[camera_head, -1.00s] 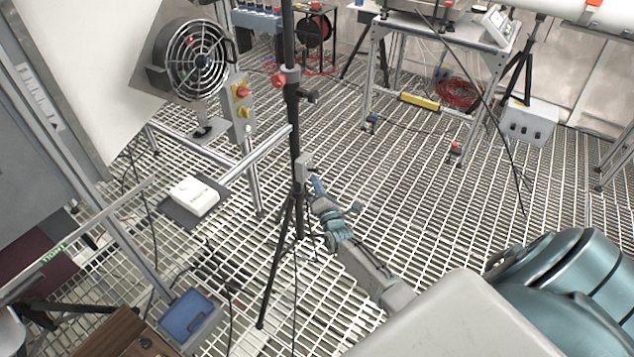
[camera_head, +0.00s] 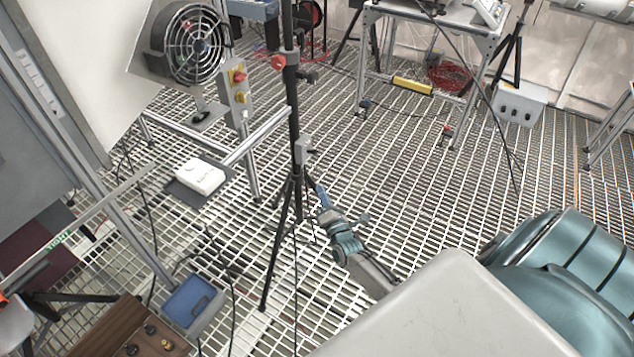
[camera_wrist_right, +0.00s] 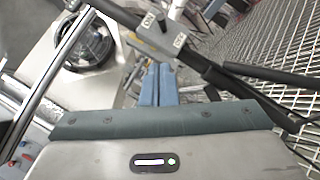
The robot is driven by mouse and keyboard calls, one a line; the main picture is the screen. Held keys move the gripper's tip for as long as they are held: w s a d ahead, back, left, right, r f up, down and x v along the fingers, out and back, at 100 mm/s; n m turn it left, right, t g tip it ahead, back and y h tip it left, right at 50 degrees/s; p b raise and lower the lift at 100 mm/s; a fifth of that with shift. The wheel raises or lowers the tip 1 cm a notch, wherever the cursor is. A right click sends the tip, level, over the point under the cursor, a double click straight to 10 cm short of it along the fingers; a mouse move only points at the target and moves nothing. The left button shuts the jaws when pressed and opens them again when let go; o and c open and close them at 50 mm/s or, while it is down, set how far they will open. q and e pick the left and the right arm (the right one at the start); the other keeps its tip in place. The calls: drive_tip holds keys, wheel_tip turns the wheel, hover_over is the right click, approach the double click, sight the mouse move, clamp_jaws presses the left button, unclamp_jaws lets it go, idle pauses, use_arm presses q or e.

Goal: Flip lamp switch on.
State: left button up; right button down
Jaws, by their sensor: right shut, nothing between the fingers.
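A small grey switch box (camera_head: 303,150) is fixed to the black tripod stand (camera_head: 293,100), upright in the middle of the head view. The switch's own position is too small to read. My right gripper (camera_head: 320,190) is just below and right of the box in the head view, apart from it in that picture. Its blue fingers (camera_wrist_right: 158,84) are together and empty, pointing toward the box. My left gripper is not in view.
A caged fan (camera_head: 190,45) and a button panel (camera_head: 236,92) stand at the upper left. A white box (camera_head: 200,176) lies on a shelf. A blue tray (camera_head: 192,302) and a brown box with knobs (camera_head: 135,335) are lower left. Open grating lies right of the tripod.

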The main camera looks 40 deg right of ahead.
drive_tip(key=shift+v, duration=1.45)
drive_tip(key=shift+r, duration=0.2)
